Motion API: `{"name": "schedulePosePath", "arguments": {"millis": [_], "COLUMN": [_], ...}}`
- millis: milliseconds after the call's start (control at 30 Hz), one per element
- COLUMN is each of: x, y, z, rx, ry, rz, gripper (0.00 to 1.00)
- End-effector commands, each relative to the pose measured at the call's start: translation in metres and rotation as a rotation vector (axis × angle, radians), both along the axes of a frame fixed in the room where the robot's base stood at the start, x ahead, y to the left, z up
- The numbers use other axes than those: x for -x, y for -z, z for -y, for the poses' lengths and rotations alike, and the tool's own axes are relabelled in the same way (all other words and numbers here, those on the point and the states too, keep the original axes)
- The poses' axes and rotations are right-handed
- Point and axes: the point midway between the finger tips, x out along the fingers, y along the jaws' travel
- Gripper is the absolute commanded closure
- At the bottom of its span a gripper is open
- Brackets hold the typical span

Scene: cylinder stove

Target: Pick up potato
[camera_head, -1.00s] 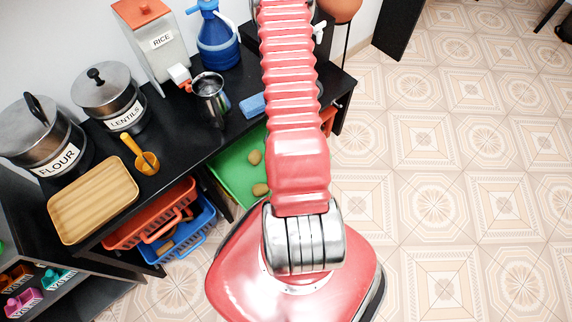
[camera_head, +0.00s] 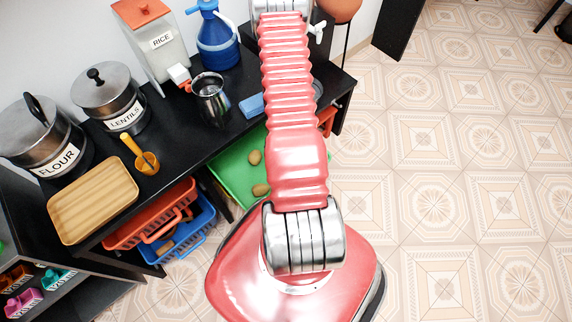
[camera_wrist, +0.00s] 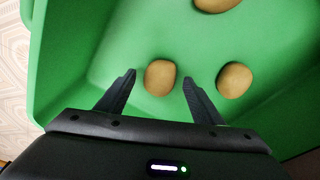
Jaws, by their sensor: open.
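In the wrist view a brown potato (camera_wrist: 160,77) lies on the floor of the green crate, between and just ahead of the fingertips of my gripper (camera_wrist: 159,77). My gripper is open, with nothing held. A second potato (camera_wrist: 234,80) lies just right of the right finger, and a third potato (camera_wrist: 216,3) is cut off at the top edge. In the head view two potatoes show in the crate, one farther back (camera_head: 255,157) and one nearer (camera_head: 260,190). My gripper is not visible in the head view.
The green crate (camera_wrist: 60,60) has raised walls around the fingers. Beside it are a red basket (camera_head: 150,226) and a blue basket (camera_head: 190,232). The black counter (camera_head: 185,125) above holds a metal cup (camera_head: 211,100), pots and a wooden board (camera_head: 93,200).

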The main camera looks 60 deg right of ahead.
Motion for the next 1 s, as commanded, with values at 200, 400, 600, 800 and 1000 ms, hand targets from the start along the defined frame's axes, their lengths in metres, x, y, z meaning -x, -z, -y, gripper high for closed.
{"name": "schedulePosePath", "arguments": {"millis": [200,400,600,800,1000], "x": [-0.0005,-0.0005,-0.0004,-0.0003,-0.0003], "y": [0.0130,0.0133,0.0132,0.0132,0.0132], "z": [0.0021,0.0022,0.0021,0.0020,0.0020], "rx": [0.000,0.000,0.000,0.000,0.000], "ry": [0.000,0.000,0.000,0.000,0.000], "rz": [0.000,0.001,0.000,0.000,0.000], "gripper": [0.39,0.39,0.39,0.43,0.57]}}
